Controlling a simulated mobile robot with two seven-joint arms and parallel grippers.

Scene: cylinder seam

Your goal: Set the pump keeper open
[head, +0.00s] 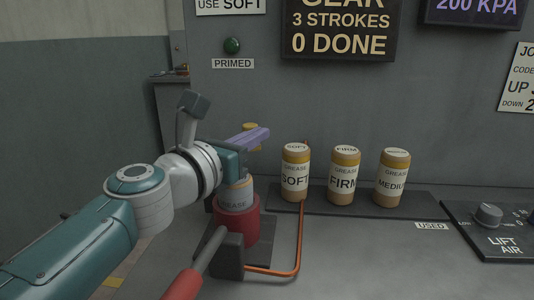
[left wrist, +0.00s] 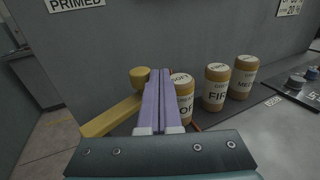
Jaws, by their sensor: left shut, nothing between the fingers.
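The pump is a red cylinder (head: 237,222) with a red handle (head: 184,284) and a grease cartridge (head: 236,197) standing in it. A yellow bar (left wrist: 108,117) with a round knob (left wrist: 140,76), apparently the keeper, lies just left of my fingers in the left wrist view. In the head view the knob (head: 250,127) shows behind my fingers; most of the bar is hidden. My left gripper (head: 266,134) has its purple fingers shut and empty, above the cartridge and close beside the knob. I cannot tell whether they touch it. My right gripper is out of view.
Grease cartridges marked SOFT (head: 295,176), FIRM (head: 344,180) and MEDIUM (head: 392,182) stand on a dark strip to the right. An orange pipe (head: 300,240) runs from the pump. A sign (head: 338,30) reads 3 STROKES, 0 DONE. The PRIMED lamp (head: 232,46) is dark green.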

